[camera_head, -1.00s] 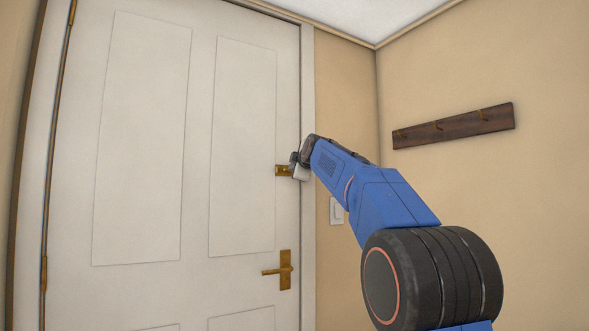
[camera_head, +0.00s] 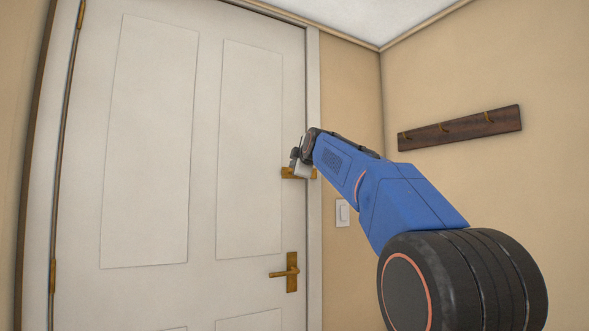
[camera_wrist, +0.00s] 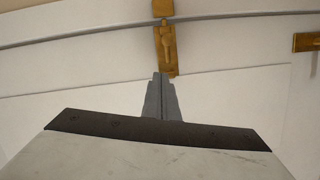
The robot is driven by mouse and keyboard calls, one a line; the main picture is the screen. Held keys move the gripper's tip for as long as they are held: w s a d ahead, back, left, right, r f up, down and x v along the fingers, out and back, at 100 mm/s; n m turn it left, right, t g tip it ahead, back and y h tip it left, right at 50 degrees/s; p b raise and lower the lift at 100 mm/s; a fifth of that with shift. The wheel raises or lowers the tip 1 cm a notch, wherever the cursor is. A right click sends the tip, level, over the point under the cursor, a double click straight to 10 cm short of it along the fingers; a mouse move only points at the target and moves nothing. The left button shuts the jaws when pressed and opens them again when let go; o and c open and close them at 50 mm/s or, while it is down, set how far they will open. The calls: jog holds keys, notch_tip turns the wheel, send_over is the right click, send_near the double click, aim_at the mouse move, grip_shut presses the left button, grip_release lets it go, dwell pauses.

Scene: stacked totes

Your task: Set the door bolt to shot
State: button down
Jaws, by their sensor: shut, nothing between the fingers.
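The brass door bolt (camera_head: 288,173) is mounted near the right edge of the white door, above the lever handle. In the wrist view the bolt (camera_wrist: 166,50) is a brass plate with a rounded bar or knob on it. A second brass piece, the keeper (camera_wrist: 162,7), is on the frame side of the door gap. Brass seems to reach towards the gap, but I cannot tell clearly whether the bar enters the keeper. My gripper (camera_head: 296,156) is shut and empty in front of the bolt. In the wrist view its fingertips (camera_wrist: 159,76) are at the plate's near end; contact is unclear.
The brass lever handle (camera_head: 288,272) is below the bolt. A light switch (camera_head: 342,213) is on the wall right of the frame. A dark wooden hook rail (camera_head: 460,128) hangs on the right wall. The door (camera_head: 205,150) looks closed.

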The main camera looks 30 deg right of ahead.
jog(key=v, duration=0.6)
jog(key=shift+s+a, duration=0.25)
jog(key=shift+a, duration=0.05)
jog(key=shift+f, duration=0.1)
